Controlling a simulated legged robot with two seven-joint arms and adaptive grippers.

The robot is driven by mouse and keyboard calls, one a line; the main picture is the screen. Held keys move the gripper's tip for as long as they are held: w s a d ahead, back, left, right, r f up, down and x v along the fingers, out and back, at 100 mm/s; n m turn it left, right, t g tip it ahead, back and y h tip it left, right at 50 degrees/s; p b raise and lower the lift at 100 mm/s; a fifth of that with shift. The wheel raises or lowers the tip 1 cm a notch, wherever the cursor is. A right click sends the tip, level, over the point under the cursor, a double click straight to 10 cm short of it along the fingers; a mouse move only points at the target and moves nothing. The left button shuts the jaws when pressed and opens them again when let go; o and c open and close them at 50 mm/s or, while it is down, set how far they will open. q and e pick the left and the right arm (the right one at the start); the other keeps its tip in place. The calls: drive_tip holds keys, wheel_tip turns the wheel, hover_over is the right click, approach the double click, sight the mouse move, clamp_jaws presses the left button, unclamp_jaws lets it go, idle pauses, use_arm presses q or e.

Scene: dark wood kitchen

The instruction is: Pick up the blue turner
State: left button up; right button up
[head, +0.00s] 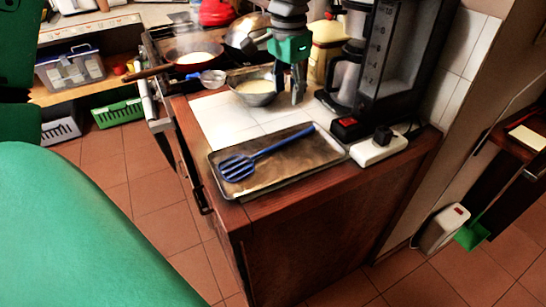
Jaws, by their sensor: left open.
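The blue turner (283,143) lies on a shallow metal tray (320,158) near the front corner of the counter. Its slotted head points to the lower left and its handle to the upper right. My left gripper (287,95) is open, with its fingers pointing down, behind the tray and apart from the turner. It is beside the right edge of a metal bowl (251,92) and hides a little of it. My right gripper is not in view.
A black coffee machine (402,75) stands right of the gripper, with a white power strip (378,150) in front. A red pan (190,60) sits on the stove at the back left.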

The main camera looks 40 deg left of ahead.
use_arm(q)
drive_tip(key=b, duration=0.1)
approach(285, 141)
drive_tip(key=shift+a+f+g, duration=0.3)
drive_tip(key=shift+a+f, duration=0.1)
drive_tip(key=shift+a, duration=0.1)
drive_tip(key=shift+d+f, duration=0.25)
drive_tip(key=shift+f, duration=0.35)
drive_tip(key=shift+d+f, duration=0.2)
drive_tip(key=shift+f, duration=0.4)
drive_tip(key=shift+d+f, duration=0.3)
drive_tip(key=shift+d, duration=0.05)
drive_tip(key=shift+f+b, duration=0.25)
drive_tip(key=shift+b, duration=0.05)
drive_tip(key=f, duration=0.1)
drive_tip(key=a+f, duration=0.1)
drive_tip(key=f, duration=0.3)
drive_tip(key=shift+w+a+b, duration=0.1)
drive_tip(key=shift+a+b, duration=0.2)
drive_tip(key=shift+b, duration=0.05)
drive_tip(key=shift+d+r, duration=0.1)
drive_tip(key=shift+d, duration=0.15)
drive_tip(key=shift+c, duration=0.7)
drive_tip(key=shift+d, duration=0.15)
drive_tip(key=c, duration=0.7)
drive_tip(key=shift+d, duration=0.1)
clamp_jaws()
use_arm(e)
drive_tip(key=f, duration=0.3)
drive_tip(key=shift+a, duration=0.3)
